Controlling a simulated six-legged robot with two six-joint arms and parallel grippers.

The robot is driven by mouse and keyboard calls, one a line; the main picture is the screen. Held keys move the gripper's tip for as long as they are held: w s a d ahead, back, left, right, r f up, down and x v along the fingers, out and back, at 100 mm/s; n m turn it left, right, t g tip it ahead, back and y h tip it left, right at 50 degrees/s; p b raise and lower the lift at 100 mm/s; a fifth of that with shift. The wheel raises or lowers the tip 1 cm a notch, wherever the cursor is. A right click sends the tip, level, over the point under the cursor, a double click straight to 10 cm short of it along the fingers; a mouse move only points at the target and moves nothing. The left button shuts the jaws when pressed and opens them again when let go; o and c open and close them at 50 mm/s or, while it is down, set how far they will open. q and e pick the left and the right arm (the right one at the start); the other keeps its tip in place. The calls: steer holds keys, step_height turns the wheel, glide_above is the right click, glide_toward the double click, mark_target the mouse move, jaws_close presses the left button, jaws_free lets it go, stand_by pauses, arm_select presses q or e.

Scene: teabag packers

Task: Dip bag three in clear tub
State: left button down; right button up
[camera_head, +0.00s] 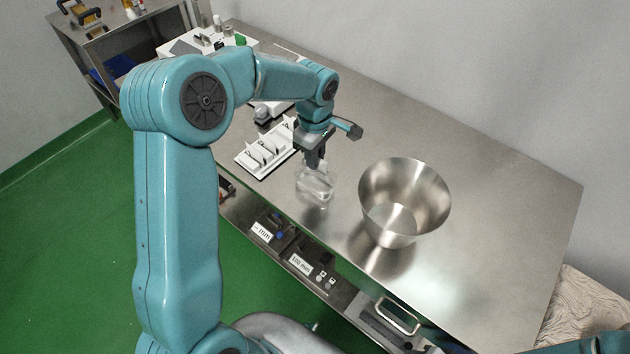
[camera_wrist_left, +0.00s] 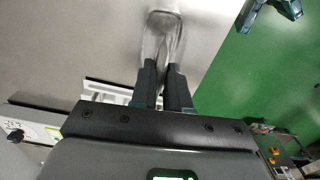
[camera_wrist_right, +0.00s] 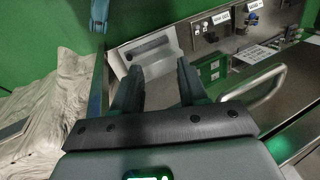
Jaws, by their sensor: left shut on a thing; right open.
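A clear, see-through tub (camera_head: 315,184) is at the table's near edge, left of the steel bowl, and it also shows in the left wrist view (camera_wrist_left: 161,38). My left gripper (camera_head: 316,163) points down and is shut at the tub's upper part; I cannot tell whether the tub rests on the table or hangs just above it. No bag shows clearly between the fingers. White bags (camera_head: 267,150) stand in a row on a white rack (camera_head: 246,170) left of the gripper; I cannot read which is three. My right gripper (camera_wrist_right: 156,82) is open and empty, off the table's near side.
A large steel bowl (camera_head: 404,200) stands right of the clear tub. White equipment (camera_head: 215,40) is at the far end. Below the table edge are labelled panels (camera_head: 300,262) and a drawer handle (camera_head: 397,316). The table's right part is clear.

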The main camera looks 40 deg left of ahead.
arm_select(q)
steer(key=shift+r+p, duration=1.7)
steer(key=shift+r, duration=0.8)
